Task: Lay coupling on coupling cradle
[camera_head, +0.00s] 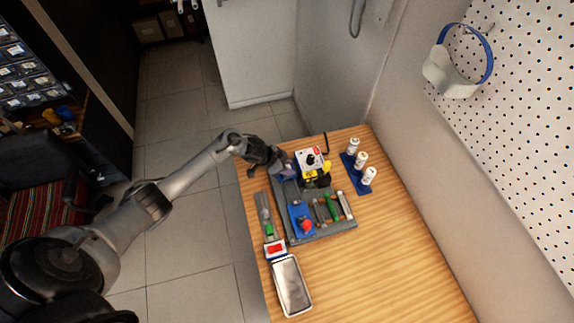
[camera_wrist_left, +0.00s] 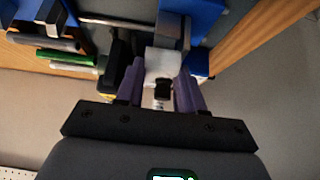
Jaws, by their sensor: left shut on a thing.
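My left gripper (camera_head: 287,172) reaches over the back left corner of the grey board, just left of a white box with a black knob. In the left wrist view its purple fingers (camera_wrist_left: 160,92) are shut on a small whitish piece (camera_wrist_left: 162,64) with a dark spot below it. This appears to be the coupling, though its shape is mostly hidden by the fingers. I cannot single out the coupling cradle for sure. A blue holder (camera_head: 297,213) with a red knob lies on the board in front of the gripper. My right gripper is not in view.
The grey board (camera_head: 322,236) holds several bars, one green. The white box (camera_head: 304,156) and a yellow part (camera_head: 325,170) stand close to my gripper. A metal tray (camera_head: 291,286) lies in front. The table's right front is clear.

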